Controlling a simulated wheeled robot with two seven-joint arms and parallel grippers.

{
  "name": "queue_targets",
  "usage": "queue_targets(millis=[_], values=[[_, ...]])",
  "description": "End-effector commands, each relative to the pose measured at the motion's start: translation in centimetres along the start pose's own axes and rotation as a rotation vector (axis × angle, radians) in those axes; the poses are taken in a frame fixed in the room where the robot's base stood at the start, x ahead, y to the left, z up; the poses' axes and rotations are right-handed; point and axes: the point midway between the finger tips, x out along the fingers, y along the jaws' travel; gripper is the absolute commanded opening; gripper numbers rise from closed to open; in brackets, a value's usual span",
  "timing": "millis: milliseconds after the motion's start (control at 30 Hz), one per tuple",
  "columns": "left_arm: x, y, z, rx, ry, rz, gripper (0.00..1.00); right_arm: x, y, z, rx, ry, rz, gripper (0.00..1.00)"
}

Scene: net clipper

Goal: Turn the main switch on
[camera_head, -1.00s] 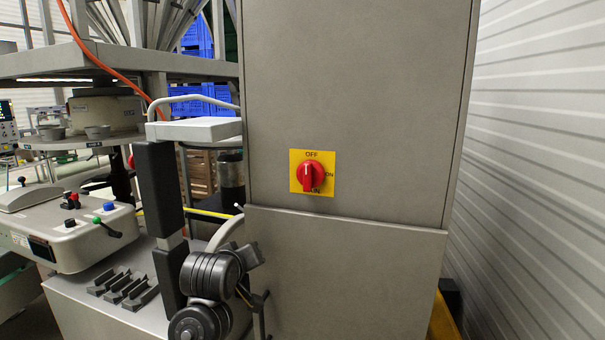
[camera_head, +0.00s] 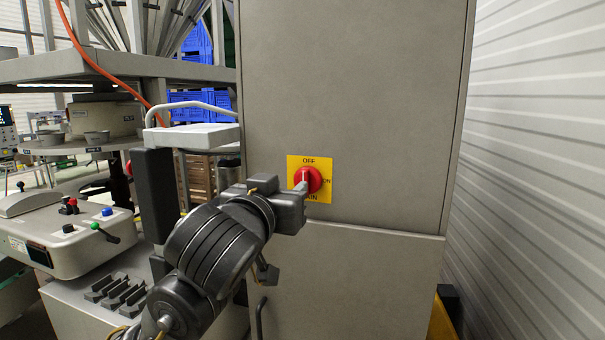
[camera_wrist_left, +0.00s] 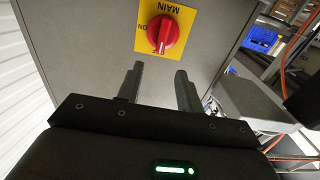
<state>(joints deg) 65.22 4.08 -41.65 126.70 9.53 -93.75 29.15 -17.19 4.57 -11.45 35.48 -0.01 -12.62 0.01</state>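The main switch is a red rotary knob (camera_head: 309,179) on a yellow plate (camera_head: 323,194) on the front of a grey cabinet. Its grip stands upright, with the white mark toward OFF; ON is at the right of the plate. My left gripper (camera_head: 300,188) is at the lower left of the knob in the head view and covers part of the plate. In the left wrist view its two fingers (camera_wrist_left: 159,69) are spread and empty, with the knob (camera_wrist_left: 163,34) beyond the tips, apart from them. My right gripper is not in view.
The grey cabinet (camera_head: 350,90) has a horizontal seam below the switch. A machine with a control panel (camera_head: 70,235) and a white-topped frame (camera_head: 190,136) stand left of it. A ribbed white wall (camera_head: 540,150) is on the right. The cabinet front right of the switch is clear.

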Motion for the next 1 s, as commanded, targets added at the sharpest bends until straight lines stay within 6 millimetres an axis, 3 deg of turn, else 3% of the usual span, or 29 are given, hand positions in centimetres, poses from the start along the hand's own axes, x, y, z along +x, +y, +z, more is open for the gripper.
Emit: queue_targets(millis=[200,433,867,1000], values=[[4.3,-0.1,-0.3,-0.001,-0.005,-0.002,0.36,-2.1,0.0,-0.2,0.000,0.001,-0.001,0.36],[7.5,-0.1,-0.1,0.000,-0.005,-0.002,0.36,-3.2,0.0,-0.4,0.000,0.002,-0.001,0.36],[8.6,0.0,0.1,-0.001,-0.002,0.000,0.36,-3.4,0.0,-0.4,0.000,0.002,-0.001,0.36],[8.6,0.0,0.1,-0.001,-0.002,0.000,0.19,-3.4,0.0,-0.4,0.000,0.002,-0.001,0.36]])
